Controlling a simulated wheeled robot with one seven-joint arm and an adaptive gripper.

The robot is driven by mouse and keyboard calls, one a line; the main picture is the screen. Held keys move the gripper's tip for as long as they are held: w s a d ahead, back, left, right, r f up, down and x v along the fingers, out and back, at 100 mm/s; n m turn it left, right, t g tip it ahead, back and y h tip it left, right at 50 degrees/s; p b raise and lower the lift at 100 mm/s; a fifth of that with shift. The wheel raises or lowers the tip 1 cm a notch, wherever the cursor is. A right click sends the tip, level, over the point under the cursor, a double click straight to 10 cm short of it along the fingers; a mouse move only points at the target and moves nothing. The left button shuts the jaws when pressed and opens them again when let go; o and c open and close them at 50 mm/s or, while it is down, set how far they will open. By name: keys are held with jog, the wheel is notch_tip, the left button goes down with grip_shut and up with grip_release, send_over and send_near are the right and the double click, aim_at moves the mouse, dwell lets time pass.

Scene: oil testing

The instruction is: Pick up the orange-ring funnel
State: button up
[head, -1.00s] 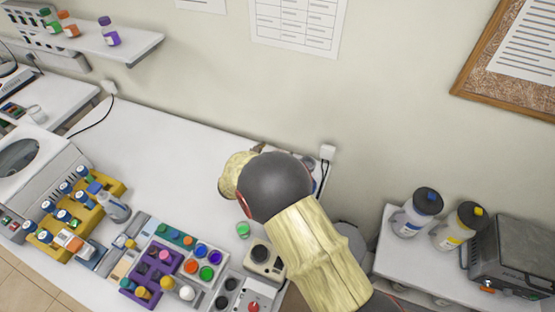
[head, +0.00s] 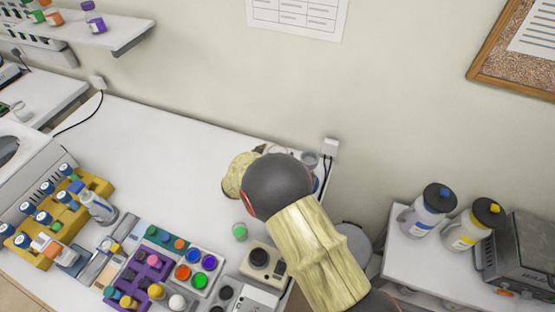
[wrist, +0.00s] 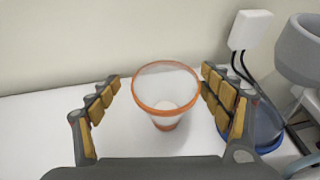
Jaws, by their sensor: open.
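The orange-ring funnel (wrist: 167,92) is in the middle of the wrist view. It is a pale, see-through cup shape with an orange rim and an orange band lower down, and it stands upright at the white table (wrist: 45,125). My gripper (wrist: 160,82) is open, with one finger on each side of the funnel. A visible gap separates each finger from the funnel, so it is not held. In the head view my arm hides the funnel and most of the gripper.
A blue-based container (wrist: 266,128) stands close by my right finger, with a grey object (wrist: 301,50) beyond it. A wall plug (head: 330,147) is behind. The table's back left is clear.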

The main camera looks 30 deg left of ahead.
jog(key=x, duration=0.5)
jog(key=shift+w+d, duration=0.1)
jog(key=shift+d, duration=0.2)
jog(key=c, duration=1.4)
